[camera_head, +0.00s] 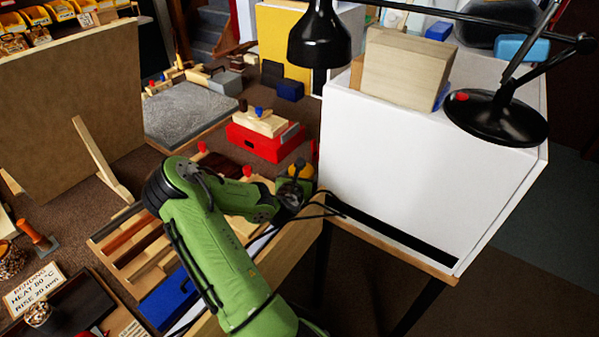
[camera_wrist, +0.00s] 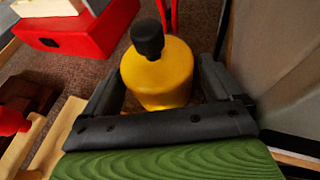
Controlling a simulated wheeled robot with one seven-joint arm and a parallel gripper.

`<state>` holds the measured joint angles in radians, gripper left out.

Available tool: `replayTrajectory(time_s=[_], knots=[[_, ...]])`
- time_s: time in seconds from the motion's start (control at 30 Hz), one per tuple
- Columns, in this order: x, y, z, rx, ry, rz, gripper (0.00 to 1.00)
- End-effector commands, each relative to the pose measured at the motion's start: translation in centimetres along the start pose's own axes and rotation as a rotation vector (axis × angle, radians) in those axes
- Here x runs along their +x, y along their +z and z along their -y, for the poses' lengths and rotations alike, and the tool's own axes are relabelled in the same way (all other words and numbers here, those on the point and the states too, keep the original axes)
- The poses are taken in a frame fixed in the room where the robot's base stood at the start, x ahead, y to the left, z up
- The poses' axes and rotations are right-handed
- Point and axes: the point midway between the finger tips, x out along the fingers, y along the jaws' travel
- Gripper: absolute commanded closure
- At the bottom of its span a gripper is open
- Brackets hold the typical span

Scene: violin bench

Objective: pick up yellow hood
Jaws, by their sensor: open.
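The yellow hood (camera_wrist: 160,72) is a rounded yellow body with a black knob on top. In the wrist view it stands upright between the two dark fingers of my gripper (camera_wrist: 162,95). The fingers are open on either side of it, and a gap shows at the left; I cannot tell whether the right finger touches it. In the head view only part of the yellow hood (camera_head: 303,172) shows behind my gripper (camera_head: 296,192), at the left edge of the white box. Its lower part is hidden by the gripper.
The white box (camera_head: 400,165) stands close on the right, with a black lamp (camera_head: 320,40) above it. A red box (camera_head: 262,142) lies behind the hood. A wooden rack (camera_head: 140,250) and a blue box (camera_head: 170,297) lie to the left. Brown bench surface shows behind the hood.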

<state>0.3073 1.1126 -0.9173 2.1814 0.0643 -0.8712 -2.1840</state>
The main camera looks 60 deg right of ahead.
Motion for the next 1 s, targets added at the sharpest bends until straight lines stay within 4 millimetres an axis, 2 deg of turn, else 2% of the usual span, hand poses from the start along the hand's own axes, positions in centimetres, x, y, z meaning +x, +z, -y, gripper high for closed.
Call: replayTrajectory(time_s=[0.03,0.33,0.57,0.73,1.0], knots=[[0.0,0.0,0.0,0.0,0.0,0.0,0.08],[0.0,0.0,-0.1,0.0,0.0,-0.001,0.53],[0.0,0.1,-0.1,0.0,0.0,-0.001,0.54],[-0.3,1.2,-0.5,-0.001,0.002,0.001,0.54],[-2.8,7.3,-0.4,0.004,0.001,0.003,0.54]])
